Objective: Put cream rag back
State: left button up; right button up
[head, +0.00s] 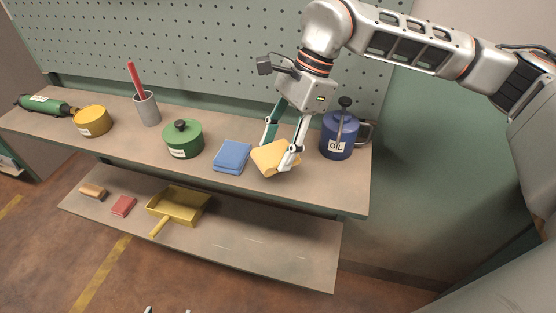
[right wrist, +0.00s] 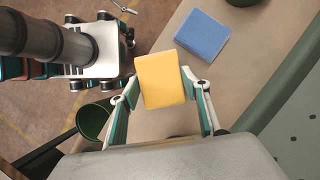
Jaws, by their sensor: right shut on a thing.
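The cream rag (head: 270,157), a folded yellowish pad, is between the fingers of my right gripper (head: 281,148) at the front of the upper shelf. It is tilted in the head view. The right wrist view shows the cream rag (right wrist: 162,80) gripped from both sides by the right gripper (right wrist: 162,97). It looks larger there than the blue folded rag (right wrist: 203,35), which lies flat on the shelf. The blue rag (head: 232,156) is just left of the cream one. Two small tips of what looks like my left gripper (head: 168,311) show apart at the bottom edge.
The blue oil can (head: 337,137) stands close right of my right gripper. The green pot (head: 183,139), grey cup (head: 147,108) and yellow tin (head: 92,121) stand to the left on the upper shelf (head: 300,186). The lower shelf (head: 270,240) holds a yellow dustpan (head: 180,205); its right part is bare.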

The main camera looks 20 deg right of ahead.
aim_at(284, 148)
jog(key=shift+f, duration=2.2)
jog(key=o, duration=1.1)
jog(key=shift+w+d+r, duration=0.1)
jog(key=shift+d+r, duration=0.1)
jog(key=shift+r, duration=0.35)
jog(key=v, duration=1)
jog(key=shift+r, duration=0.4)
jog(key=shift+d, duration=0.1)
